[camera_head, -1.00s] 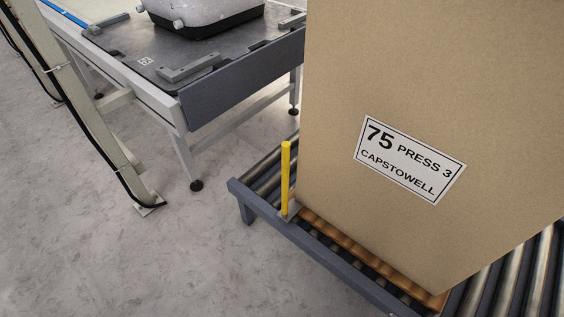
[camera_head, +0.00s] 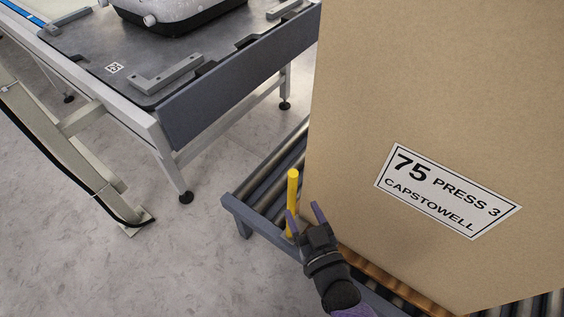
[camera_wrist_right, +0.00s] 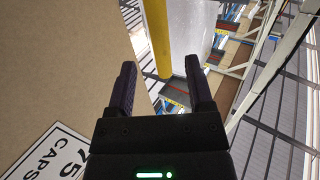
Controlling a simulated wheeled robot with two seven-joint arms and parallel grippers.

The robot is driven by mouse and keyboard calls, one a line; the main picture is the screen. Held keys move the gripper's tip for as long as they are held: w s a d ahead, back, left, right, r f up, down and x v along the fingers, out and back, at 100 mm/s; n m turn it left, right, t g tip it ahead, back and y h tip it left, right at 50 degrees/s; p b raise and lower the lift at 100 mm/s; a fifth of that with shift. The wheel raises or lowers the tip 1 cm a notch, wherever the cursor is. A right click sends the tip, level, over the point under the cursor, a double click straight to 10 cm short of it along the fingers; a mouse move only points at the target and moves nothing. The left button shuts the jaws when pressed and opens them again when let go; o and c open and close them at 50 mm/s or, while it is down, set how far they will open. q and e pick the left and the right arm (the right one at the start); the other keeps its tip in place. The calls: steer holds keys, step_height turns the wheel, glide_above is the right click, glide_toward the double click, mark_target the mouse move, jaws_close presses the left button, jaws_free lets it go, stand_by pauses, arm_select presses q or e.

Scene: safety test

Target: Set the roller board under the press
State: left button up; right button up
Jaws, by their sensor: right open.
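A tall cardboard box (camera_head: 420,90) labelled "75 PRESS 3 CAPSTOWELL" stands on a roller conveyor (camera_head: 238,207). A yellow post (camera_head: 293,187) stands upright at the conveyor's near left edge, beside the box. My right gripper (camera_head: 304,213) is open at the post, low beside the box's corner. In the right wrist view the post (camera_wrist_right: 157,35) shows between the open fingers (camera_wrist_right: 160,72); I cannot tell if they touch it. I cannot pick out a roller board or a press for certain. My left gripper is not in view.
A grey-framed table (camera_head: 225,87) at upper left carries a white and black unit (camera_head: 180,12) and a metal bracket (camera_head: 165,77). A beige frame leg (camera_head: 70,150) with a black cable stands at the left. Open floor (camera_head: 190,265) lies between it and the conveyor.

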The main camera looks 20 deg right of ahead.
mark_target(294, 194)
steer(key=w+b, duration=0.1)
steer(key=w, duration=0.1)
steer(key=w+b, duration=0.1)
steer(key=w, duration=0.2)
steer(key=w+b, duration=0.1)
steer(key=w, duration=0.2)
steer(key=shift+a+f+b, duration=0.2)
steer(key=shift+a+b, duration=0.1)
steer(key=shift+b, duration=0.05)
steer(key=shift+w+r, duration=0.1)
steer(key=shift+w, duration=0.1)
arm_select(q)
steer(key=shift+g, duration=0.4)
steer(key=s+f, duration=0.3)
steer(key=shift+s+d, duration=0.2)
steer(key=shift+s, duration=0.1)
arm_select(e)
steer(key=shift+r, duration=0.1)
jaws_close()
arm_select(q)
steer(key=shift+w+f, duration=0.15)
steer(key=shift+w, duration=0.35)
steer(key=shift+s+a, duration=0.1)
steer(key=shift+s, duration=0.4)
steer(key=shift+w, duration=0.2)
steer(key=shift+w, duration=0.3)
